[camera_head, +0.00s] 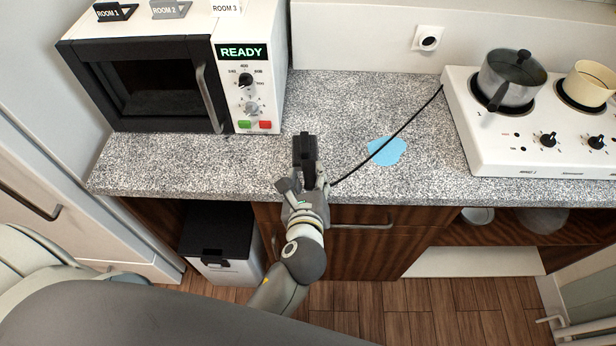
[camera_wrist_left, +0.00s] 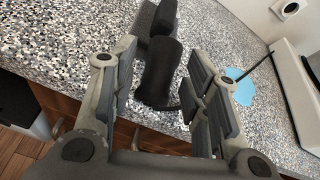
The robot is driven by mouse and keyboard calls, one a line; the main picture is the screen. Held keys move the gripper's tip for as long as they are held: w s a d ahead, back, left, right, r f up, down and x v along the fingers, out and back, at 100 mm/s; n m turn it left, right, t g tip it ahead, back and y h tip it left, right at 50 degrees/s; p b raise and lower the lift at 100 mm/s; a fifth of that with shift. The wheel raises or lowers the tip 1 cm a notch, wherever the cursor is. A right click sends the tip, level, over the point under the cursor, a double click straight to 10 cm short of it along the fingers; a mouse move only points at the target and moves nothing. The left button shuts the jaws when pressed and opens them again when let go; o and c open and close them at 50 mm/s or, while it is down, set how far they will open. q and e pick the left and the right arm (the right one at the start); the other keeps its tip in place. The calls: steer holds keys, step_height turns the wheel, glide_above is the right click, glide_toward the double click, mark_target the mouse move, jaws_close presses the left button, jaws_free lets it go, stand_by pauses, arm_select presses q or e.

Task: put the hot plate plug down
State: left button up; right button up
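The black hot plate plug (camera_head: 305,152) is at the counter's front edge, right of the microwave. Its long axis points away from me. In the left wrist view the plug (camera_wrist_left: 160,75) lies between the two fingers, with narrow gaps at its sides. It appears to rest on the counter, though its underside is hidden. My left gripper (camera_head: 306,184) is open around its near end; the fingers also show in the left wrist view (camera_wrist_left: 160,88). A black cord (camera_head: 408,121) runs from there to the white hot plate (camera_head: 460,120). My right gripper is not in view.
A microwave (camera_head: 262,75) reading READY stands left on the speckled counter (camera_head: 345,105). A blue patch (camera_head: 388,151) lies under the cord. A wall socket (camera_head: 428,38) is behind. A pot (camera_head: 508,80) and a cream pan (camera_head: 590,85) sit on the hot plate. A bin (camera_head: 222,240) stands below.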

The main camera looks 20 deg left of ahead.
arm_select(q)
steer(key=shift+r, duration=0.1)
steer(key=shift+r, duration=0.25)
steer(key=p+v, duration=0.4)
steer(key=v, duration=0.8)
steer(key=shift+r+p, duration=0.25)
steer(key=shift+p, duration=0.05)
